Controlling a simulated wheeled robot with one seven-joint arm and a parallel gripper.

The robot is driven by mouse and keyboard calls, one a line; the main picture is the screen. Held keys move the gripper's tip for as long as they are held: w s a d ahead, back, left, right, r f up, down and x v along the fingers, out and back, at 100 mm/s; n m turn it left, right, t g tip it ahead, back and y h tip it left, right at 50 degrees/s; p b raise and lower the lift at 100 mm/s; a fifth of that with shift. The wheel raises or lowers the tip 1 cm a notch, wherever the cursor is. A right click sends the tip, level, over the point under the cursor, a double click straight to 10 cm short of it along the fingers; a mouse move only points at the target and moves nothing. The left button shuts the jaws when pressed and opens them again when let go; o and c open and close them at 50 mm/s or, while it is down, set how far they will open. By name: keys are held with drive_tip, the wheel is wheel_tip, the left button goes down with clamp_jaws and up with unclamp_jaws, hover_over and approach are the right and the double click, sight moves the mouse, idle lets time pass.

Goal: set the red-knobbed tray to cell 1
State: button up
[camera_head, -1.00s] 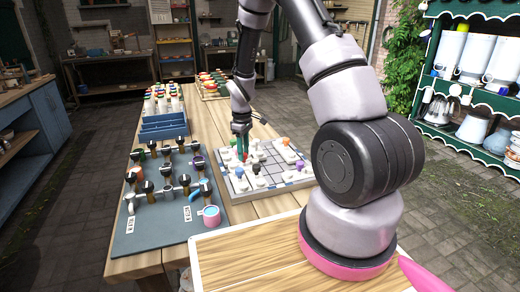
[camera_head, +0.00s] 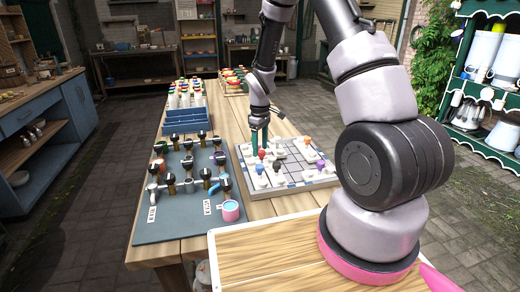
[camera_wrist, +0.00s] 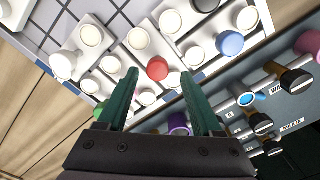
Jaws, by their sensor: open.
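The sliding-tray board (camera_head: 295,186) lies on the wooden table, carrying white trays with round pegs and coloured knobs. The red knob (camera_wrist: 157,69) stands on a white tray near the board's edge in the wrist view; in the head view a red knob (camera_head: 261,153) shows just below my fingers. My gripper (camera_wrist: 159,74) is open and empty, its green fingers pointing down at the board with the red knob between the tips in the picture. In the head view my gripper (camera_head: 259,142) is over the board's left part. Cell numbers are not readable.
A blue knob (camera_wrist: 230,43) and a green knob (camera_wrist: 99,110) stand close by. A grey panel (camera_head: 160,226) with black-handled taps and a pink mug (camera_head: 230,211) lies left of the board. A blue crate (camera_head: 186,118) and bottles stand behind.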

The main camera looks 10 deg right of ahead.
wheel_tip(320, 180, up, 10)
drive_tip(key=shift+f, duration=0.2)
wheel_tip(320, 180, up, 19)
drive_tip(key=m+t+y, duration=0.1)
drive_tip(key=m+t, duration=0.2)
drive_tip(key=m, duration=0.3)
hover_over(260, 152)
drive_tip(key=s+d, duration=0.3)
drive_tip(key=s, duration=0.6)
drive_tip(key=s+r+m+t+y, duration=0.1)
drive_tip(key=s+r+m+t, duration=0.3)
drive_tip(key=s, duration=1.1)
wheel_tip(260, 152, up, 5)
drive_tip(key=m, duration=0.3)
drive_tip(key=shift+s+d+f, duration=0.2)
drive_tip(key=shift+s+d, duration=0.1)
drive_tip(key=shift+d, duration=0.1)
